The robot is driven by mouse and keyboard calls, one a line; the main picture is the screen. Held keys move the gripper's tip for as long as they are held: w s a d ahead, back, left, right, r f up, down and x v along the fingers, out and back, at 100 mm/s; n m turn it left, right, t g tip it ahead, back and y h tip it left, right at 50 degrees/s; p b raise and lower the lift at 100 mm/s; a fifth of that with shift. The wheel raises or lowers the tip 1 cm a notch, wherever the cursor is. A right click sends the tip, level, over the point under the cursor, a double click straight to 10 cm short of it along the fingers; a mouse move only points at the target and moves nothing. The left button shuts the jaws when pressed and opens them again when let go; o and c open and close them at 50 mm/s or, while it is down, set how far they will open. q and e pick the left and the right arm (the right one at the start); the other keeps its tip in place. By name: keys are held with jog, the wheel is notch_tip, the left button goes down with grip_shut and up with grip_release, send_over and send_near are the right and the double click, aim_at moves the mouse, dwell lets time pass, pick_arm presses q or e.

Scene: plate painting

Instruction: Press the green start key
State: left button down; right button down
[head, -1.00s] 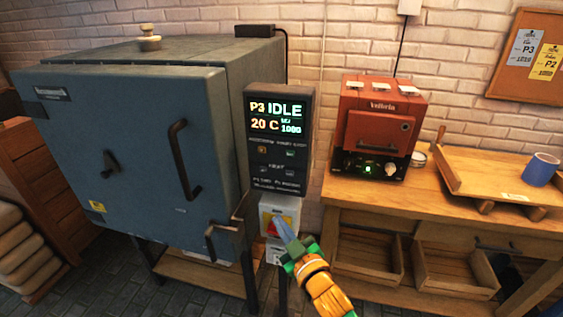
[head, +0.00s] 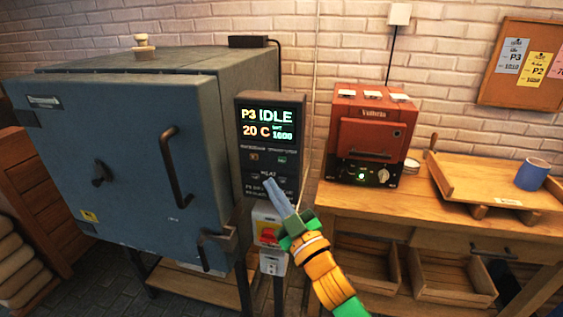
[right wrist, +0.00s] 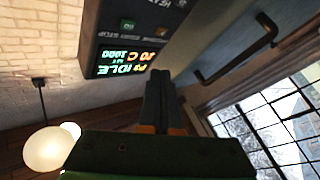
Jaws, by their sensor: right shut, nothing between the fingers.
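The kiln's dark control panel (head: 243,188) has a lit display (head: 268,124) reading P3, IDLE, 20 C. The small green key (head: 282,160) sits below the display on the right, with an orange key (head: 254,157) to its left. My right gripper (head: 268,184) is shut and empty. In the head view its tips overlap the panel's lower part, below the green key; contact cannot be told. The right wrist view shows the panel upside down, with the green key (right wrist: 127,24) up and left of the shut fingers (right wrist: 160,75). My left gripper is out of view.
The blue-grey kiln (head: 130,150) has a protruding door handle (head: 172,165) left of the panel. A red and yellow switch (head: 268,232) sits below the panel. A small red kiln (head: 345,150) stands on the wooden table (head: 345,203) to the right.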

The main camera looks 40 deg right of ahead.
aim_at(282, 160)
jog(key=shift+w+d+b, duration=0.25)
jog(key=shift+w+d, duration=0.85)
jog(key=shift+d, duration=0.2)
jog(key=shift+w+d+b, duration=0.2)
jog(key=shift+w+d, duration=0.9)
jog(key=shift+d, duration=0.15)
jog(key=shift+w+d, duration=0.25)
jog(key=shift+d, duration=0.1)
jog(key=shift+w+d, duration=0.2)
jog(key=shift+d, duration=0.05)
dwell(0.7)
dwell(0.3)
jog(key=shift+s+a+p, duration=0.35)
jog(key=shift+s+a, duration=0.15)
jog(key=shift+a, duration=0.1)
